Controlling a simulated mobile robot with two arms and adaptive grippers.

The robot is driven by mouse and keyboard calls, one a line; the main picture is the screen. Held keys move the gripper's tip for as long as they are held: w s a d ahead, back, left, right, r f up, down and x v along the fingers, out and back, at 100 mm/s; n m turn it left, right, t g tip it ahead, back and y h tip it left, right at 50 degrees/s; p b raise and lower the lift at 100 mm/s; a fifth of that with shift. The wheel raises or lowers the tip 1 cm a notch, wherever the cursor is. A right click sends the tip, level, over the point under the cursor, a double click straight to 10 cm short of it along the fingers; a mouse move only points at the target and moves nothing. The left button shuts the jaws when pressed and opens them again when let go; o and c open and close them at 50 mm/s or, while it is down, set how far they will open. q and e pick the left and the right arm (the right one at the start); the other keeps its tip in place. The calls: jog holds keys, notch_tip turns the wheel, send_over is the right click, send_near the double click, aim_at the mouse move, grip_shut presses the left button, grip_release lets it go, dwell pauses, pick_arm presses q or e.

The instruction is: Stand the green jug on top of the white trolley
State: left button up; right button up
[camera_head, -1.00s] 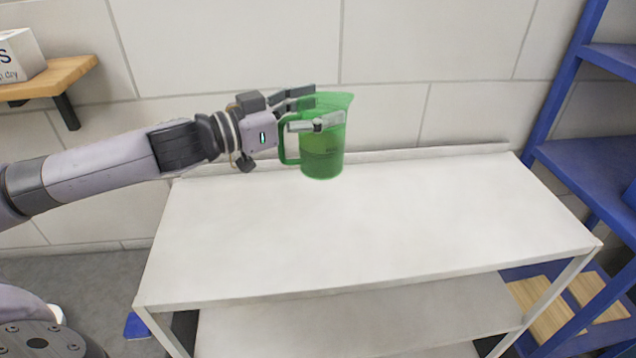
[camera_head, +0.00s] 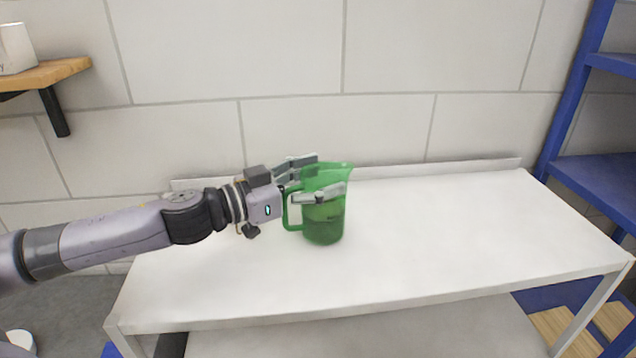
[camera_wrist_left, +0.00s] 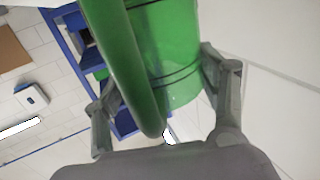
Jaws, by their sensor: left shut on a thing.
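The green jug (camera_head: 324,222) is a see-through measuring jug with its handle on the left and its spout on the right. It is upright over the back middle of the white trolley (camera_head: 450,235). I cannot tell whether its base touches the top. My left gripper (camera_head: 322,177) is shut on the jug near its rim, one finger on each side. In the left wrist view the jug (camera_wrist_left: 176,50) fills the space between the fingers (camera_wrist_left: 160,92), with its handle towards the palm. My right gripper is not in view.
The trolley top is otherwise bare, with a low raised back edge (camera_head: 440,168) by the tiled wall. A blue shelf rack (camera_head: 590,185) stands at the right. A wooden wall shelf (camera_head: 45,73) with a white box (camera_head: 14,48) is at the upper left.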

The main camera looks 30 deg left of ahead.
pick_arm(q)
jog(key=shift+r, duration=0.1)
jog(key=o, duration=1.9)
jog(key=shift+c, duration=0.2)
